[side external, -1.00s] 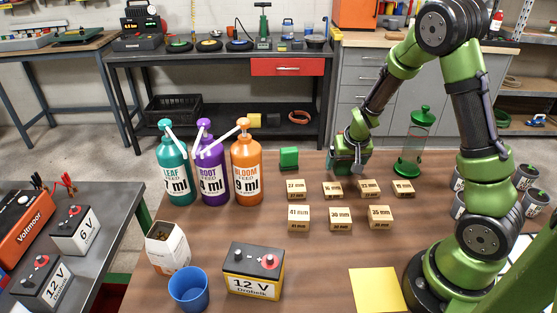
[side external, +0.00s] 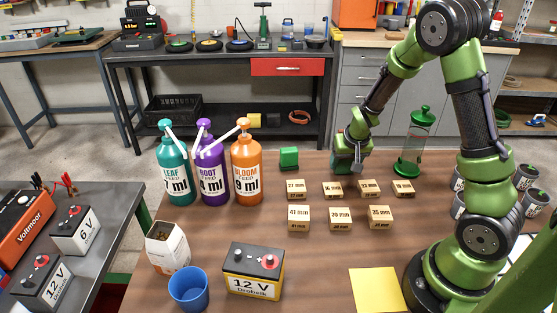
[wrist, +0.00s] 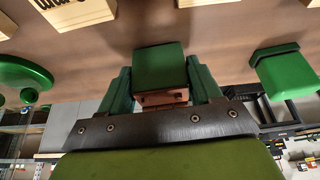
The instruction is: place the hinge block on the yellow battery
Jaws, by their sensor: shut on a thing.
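My gripper (side external: 350,158) is low over the far edge of the table, right of centre. In the wrist view my gripper (wrist: 160,85) is shut on a green block (wrist: 158,66), which I take to be the hinge block, with a reddish-brown part showing below it. In the side view my gripper mostly hides this block, and I cannot tell whether it touches the table. The yellow battery (side external: 240,284), black-topped and marked 12 V, stands upright at the front of the table, far from my gripper. Its top looks bare except for the terminals.
Another green block (side external: 289,157) stands left of my gripper; it also shows in the wrist view (wrist: 285,72). Several wooden blocks (side external: 340,218) lie between gripper and battery. Three pump bottles (side external: 247,175), an open carton (side external: 168,250) and a blue cup (side external: 188,288) stand left.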

